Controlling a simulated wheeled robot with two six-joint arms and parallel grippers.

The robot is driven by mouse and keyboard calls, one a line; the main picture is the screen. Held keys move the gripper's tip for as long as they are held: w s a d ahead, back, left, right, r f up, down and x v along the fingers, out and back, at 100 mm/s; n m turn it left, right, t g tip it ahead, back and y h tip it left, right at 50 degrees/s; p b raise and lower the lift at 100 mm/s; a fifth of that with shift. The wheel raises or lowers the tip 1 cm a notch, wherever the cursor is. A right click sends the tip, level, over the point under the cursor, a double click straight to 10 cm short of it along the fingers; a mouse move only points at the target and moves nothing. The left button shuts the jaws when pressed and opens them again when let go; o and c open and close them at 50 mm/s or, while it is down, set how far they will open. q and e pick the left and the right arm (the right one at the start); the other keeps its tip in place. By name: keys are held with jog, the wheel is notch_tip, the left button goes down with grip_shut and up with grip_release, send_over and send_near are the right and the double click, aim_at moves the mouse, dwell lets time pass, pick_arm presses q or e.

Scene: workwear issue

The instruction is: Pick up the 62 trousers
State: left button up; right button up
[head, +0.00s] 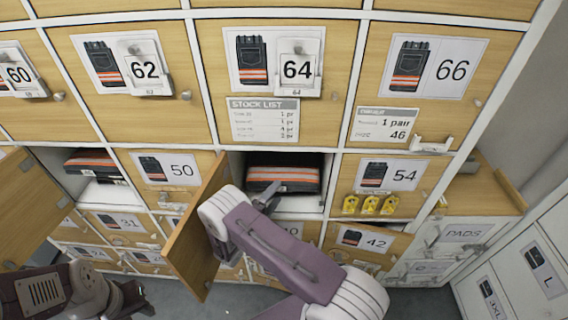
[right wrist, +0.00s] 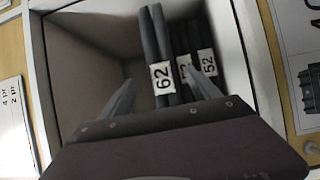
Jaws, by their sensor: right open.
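The 62 trousers (right wrist: 151,42) are a dark folded garment with a white 62 tag, in an open compartment in the right wrist view. They lie in a stack beside other folded trousers (right wrist: 205,35), one tagged 52 and one with a partly hidden tag. In the head view the stack (head: 284,173) shows dark with orange stripes. My right gripper (right wrist: 160,80) is open and empty at the compartment mouth, its fingers on either side of the 62 tag in the picture. It also shows in the head view (head: 272,197). My left gripper (head: 130,296) is low at the left, its jaws unclear.
The open compartment's door (head: 197,235) hangs beside my right arm. Another open compartment (head: 92,178) at the left holds striped trousers, its door (head: 30,210) swung out. Closed numbered doors surround them; the door labelled 62 (head: 145,70) is shut. Yellow tags (head: 369,205) hang below 54.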

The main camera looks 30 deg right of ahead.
aim_at(288, 180)
jog(key=x, duration=0.4)
jog(key=p+x, duration=0.1)
jog(key=x, duration=0.3)
jog(key=shift+d+f, duration=0.25)
jog(key=shift+d, duration=0.05)
jog(key=shift+a+r, duration=0.1)
grip_shut()
